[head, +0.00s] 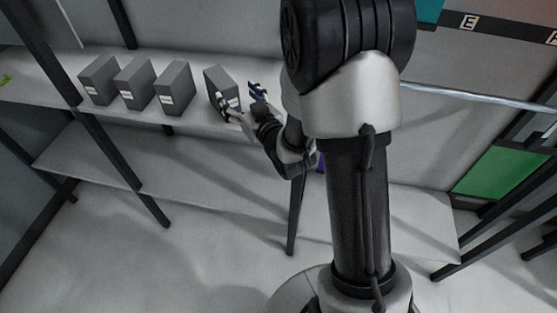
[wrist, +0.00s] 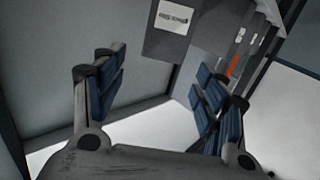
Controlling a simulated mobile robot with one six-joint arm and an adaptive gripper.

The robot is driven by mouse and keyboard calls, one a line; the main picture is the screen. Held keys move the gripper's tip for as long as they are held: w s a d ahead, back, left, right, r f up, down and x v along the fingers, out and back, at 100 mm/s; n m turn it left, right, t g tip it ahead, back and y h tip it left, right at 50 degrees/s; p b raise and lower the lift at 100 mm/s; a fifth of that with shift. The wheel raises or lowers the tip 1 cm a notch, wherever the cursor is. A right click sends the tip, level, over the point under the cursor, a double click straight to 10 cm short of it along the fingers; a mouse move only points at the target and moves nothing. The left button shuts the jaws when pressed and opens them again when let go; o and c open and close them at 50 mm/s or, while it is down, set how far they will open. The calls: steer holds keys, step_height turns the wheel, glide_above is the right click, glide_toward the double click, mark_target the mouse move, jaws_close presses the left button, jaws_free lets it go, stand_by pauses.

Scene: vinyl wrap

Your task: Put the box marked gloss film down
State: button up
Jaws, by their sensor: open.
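A grey box (head: 217,78) with a white label stands on the upper shelf, rightmost in a row of similar boxes. My gripper (head: 240,97) is at its right side in the head view, and one finger overlaps the box's front there. In the wrist view my gripper (wrist: 160,68) has its blue-padded fingers wide apart with nothing between the pads. A grey box (wrist: 180,45) with a white label shows beyond the fingertips at the top. The label print is too small to read, so I cannot tell whether it says gloss film.
Three similar grey boxes (head: 136,84) stand to the left on the upper shelf (head: 50,88). A lower shelf (head: 90,165) below looks mostly bare. Dark shelf posts (head: 125,165) stand in front. A green panel (head: 500,172) is at the right.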

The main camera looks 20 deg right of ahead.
steer(key=s+d+r+m+g+h, duration=0.1)
steer(key=s+r+g+h, duration=0.2)
steer(key=s+r+g, duration=0.45)
steer(key=s+a+f+g, duration=0.1)
steer(key=s+g, duration=0.1)
steer(key=s, duration=1.2)
steer(key=s+a+g, duration=0.2)
steer(key=s+g, duration=0.1)
steer(key=s, duration=1)
steer(key=shift+s+f+m+y, duration=0.3)
steer(key=shift+s+f+m, duration=0.05)
steer(key=shift+m, duration=0.05)
